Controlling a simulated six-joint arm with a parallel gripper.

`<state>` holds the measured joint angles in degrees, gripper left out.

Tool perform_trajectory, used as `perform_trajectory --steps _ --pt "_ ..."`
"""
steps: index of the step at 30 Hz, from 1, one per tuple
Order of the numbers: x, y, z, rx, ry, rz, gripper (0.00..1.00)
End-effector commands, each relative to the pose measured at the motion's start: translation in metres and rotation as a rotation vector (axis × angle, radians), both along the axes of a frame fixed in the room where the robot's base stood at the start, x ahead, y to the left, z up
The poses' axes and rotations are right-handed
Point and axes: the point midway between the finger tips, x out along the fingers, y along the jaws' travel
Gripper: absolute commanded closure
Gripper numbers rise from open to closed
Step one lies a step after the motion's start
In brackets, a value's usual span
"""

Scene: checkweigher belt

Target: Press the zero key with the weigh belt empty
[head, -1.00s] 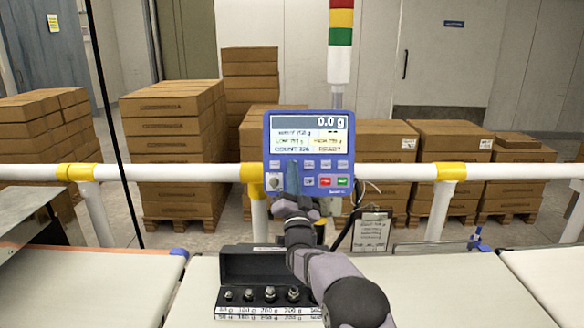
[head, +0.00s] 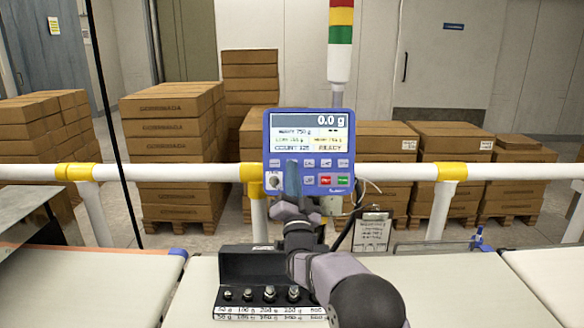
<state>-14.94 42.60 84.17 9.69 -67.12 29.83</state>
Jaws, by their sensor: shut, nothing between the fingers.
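The blue indicator (head: 309,130) stands upright behind the belt, with 0.0 g on its display. Its rows of keys sit below the screen, with red and green keys at the lower right. My gripper (head: 292,178) is shut and empty, in front of the left part of the keypad. It hides some keys, and I cannot tell whether its tip touches one. The zero key's label is not readable. The middle belt (head: 440,285), apparently the weigh belt, is bare on its visible right part. My arm covers some of it.
A black case of metal weights (head: 240,262) stands left of my arm; whether it rests on the belt is unclear. A white rail (head: 390,172) with yellow joints runs behind. A hanging tag (head: 372,232) is below it. Stacked cartons (head: 172,150) stand beyond.

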Motion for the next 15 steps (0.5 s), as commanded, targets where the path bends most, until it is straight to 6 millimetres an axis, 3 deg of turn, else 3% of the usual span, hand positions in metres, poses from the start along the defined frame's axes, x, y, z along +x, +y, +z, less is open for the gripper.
perform_trajectory --steps 6,15 --pt "-0.0119 -0.0001 0.0023 0.000 0.001 0.000 1.00" --pt "-0.0130 -0.0002 0.0033 0.000 0.001 0.001 1.00"
